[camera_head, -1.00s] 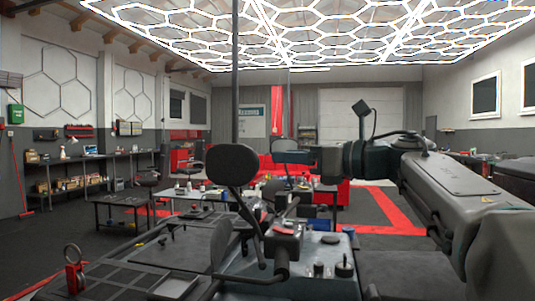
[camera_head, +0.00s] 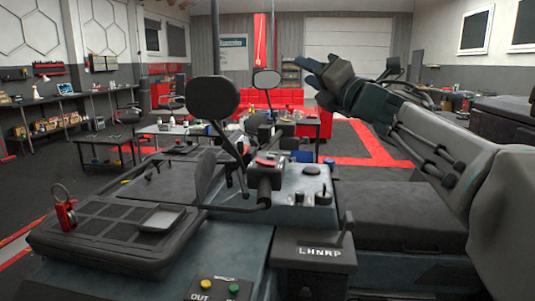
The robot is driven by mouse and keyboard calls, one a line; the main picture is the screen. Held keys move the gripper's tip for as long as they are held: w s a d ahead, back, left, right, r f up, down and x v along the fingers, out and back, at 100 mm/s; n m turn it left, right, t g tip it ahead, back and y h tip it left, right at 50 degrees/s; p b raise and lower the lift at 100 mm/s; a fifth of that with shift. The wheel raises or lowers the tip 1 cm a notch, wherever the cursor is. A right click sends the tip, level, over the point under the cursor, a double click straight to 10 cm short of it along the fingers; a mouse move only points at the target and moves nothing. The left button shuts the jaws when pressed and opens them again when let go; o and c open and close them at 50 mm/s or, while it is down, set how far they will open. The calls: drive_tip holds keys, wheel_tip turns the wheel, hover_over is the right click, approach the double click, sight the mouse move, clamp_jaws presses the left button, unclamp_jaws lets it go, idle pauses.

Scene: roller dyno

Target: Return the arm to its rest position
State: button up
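My arm comes in from the right edge of the head view and reaches up and to the left. My gripper (camera_head: 318,68) is at its far end, held in the air above the floor and away from the machine in front of me. It is small and seen from behind and the side, so I cannot tell whether its fingers are open or shut. I see nothing held in it.
A console with a lever box marked LHNRP (camera_head: 313,252), a green button (camera_head: 234,288), a black tray (camera_head: 108,238) and mirrors (camera_head: 213,98) fills the foreground. A dark bench (camera_head: 410,215) lies below my arm. Tables and red cabinets stand behind.

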drive_tip(key=s+d+f+m+g+h+p, duration=0.25)
drive_tip(key=d+f+m+h, duration=0.35)
drive_tip(key=f+m, duration=0.5)
drive_tip(key=s+d+f+m+g+h+p, duration=0.25)
drive_tip(key=d+f+m+h, duration=0.25)
drive_tip(key=f+m+h, duration=0.65)
drive_tip(key=s+a+f+m+g+y, duration=0.2)
drive_tip(key=s+f+m+g, duration=0.3)
drive_tip(key=s+f, duration=0.3)
drive_tip(key=s+a+f+m+g+y+p, duration=0.1)
drive_tip(key=s+a+f+m+g+y, duration=0.2)
drive_tip(key=s, duration=0.9)
wheel_tip(320, 180, down, 5)
drive_tip(key=m+g, duration=0.1)
drive_tip(key=m, duration=0.2)
drive_tip(key=shift+s+f+m+g+y, duration=0.2)
drive_tip(key=shift+s+m+g+y, duration=0.05)
drive_tip(key=shift+m+g+y, duration=0.15)
drive_tip(key=shift+r, duration=0.1)
drive_tip(key=shift+r, duration=0.5)
